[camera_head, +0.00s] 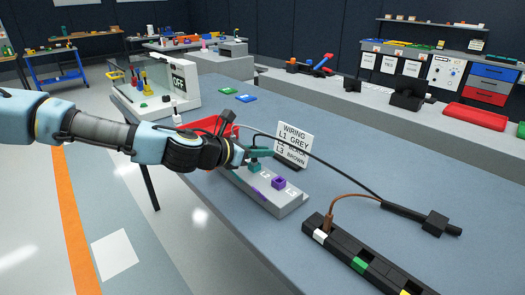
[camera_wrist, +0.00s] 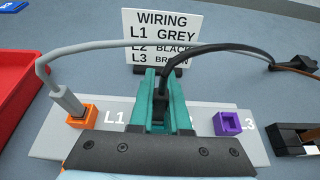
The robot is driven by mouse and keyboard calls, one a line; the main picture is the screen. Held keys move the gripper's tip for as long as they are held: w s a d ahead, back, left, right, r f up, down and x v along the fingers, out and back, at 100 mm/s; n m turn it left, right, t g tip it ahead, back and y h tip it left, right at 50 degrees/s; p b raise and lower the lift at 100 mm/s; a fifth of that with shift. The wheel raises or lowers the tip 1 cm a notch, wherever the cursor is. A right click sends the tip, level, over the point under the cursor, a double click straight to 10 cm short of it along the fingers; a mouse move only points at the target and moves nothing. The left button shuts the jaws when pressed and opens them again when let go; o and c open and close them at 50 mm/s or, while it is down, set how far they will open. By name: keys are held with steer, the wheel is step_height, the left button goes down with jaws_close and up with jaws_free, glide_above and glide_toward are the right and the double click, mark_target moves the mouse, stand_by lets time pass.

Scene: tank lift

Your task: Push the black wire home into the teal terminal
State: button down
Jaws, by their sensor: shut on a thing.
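My gripper (camera_head: 243,153) is low over the middle of the grey terminal block (camera_head: 290,208). In the wrist view its teal fingers (camera_wrist: 164,88) are closed around the black wire (camera_wrist: 166,62), which stands roughly upright between them. The teal terminal (camera_head: 255,167) shows just below the fingers in the head view, at the L2 place. In the wrist view the fingers mostly hide it. The wire's lower end is hidden, so I cannot tell how deep it sits. From the gripper, the black wire arches to the right.
A grey wire (camera_wrist: 64,98) stands in the orange terminal (camera_wrist: 80,116) at L1. The purple terminal (camera_wrist: 229,123) at L3 is empty. A wiring sign (camera_head: 292,145) stands close behind the block. A red bin (camera_head: 213,125) is left, and a black rack (camera_head: 347,250) with a brown wire (camera_head: 333,208) right.

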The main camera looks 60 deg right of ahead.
steer(key=shift+f, duration=0.35)
steer(key=c, duration=0.8)
jaws_free()
steer(key=b+v, duration=0.3)
steer(key=v, duration=0.8)
steer(key=shift+r, duration=0.1)
